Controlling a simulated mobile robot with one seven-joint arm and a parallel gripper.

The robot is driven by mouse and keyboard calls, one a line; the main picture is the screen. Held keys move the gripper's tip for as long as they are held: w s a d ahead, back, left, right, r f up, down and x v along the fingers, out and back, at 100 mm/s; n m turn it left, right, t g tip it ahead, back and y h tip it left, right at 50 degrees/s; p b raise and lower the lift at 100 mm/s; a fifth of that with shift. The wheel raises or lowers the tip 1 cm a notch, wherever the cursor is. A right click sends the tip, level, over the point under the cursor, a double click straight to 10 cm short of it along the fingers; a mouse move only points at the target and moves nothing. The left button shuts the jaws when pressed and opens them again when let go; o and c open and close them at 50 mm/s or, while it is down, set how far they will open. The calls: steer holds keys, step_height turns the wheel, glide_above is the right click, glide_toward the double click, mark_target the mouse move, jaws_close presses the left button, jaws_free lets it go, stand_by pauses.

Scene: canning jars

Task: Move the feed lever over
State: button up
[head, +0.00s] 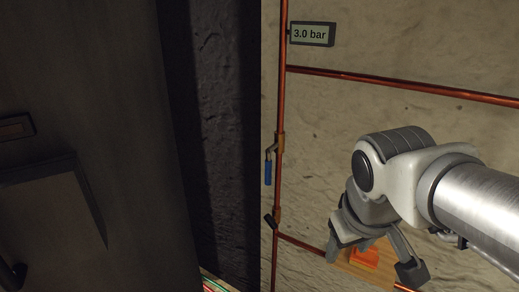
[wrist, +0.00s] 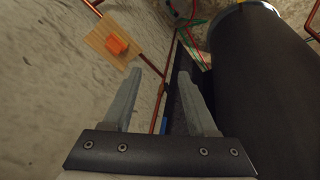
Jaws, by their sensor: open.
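A lever with a blue handle (head: 268,172) hangs downward beside the vertical copper pipe (head: 279,110) in the head view. No label shows which is the feed lever. My gripper (head: 372,264) is to the right of both levers, pointing down, open with nothing between its fingers. In the wrist view its two fingers (wrist: 160,74) stand wide apart. A small blue patch (wrist: 164,122) shows between them, close to a copper pipe; I cannot tell if it is the handle.
A wooden board with an orange block (head: 364,258) is behind my gripper; the block also shows in the wrist view (wrist: 117,46). A display (head: 312,34) reads 3.0 bar. Copper branch pipes (head: 400,84) run along the stone wall. A dark panel (head: 90,120) fills the left.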

steer(key=w+d+f+n+g+h+p, duration=0.15)
steer(key=w+n+h, duration=0.35)
steer(key=w, duration=0.7)
steer(key=n+t+h+p, duration=0.4)
steer(key=n+t+h, duration=0.45)
steer(key=n, duration=1.15)
glide_toward(266, 171)
steer(key=shift+t+y, duration=0.85)
steer(key=shift+t, duration=0.05)
steer(key=x, duration=0.3)
steer(key=p+x, duration=0.1)
steer(key=x, duration=0.3)
steer(key=s+d+x, duration=0.1)
steer(key=x, duration=0.3)
steer(key=shift+w, duration=0.1)
jaws_close()
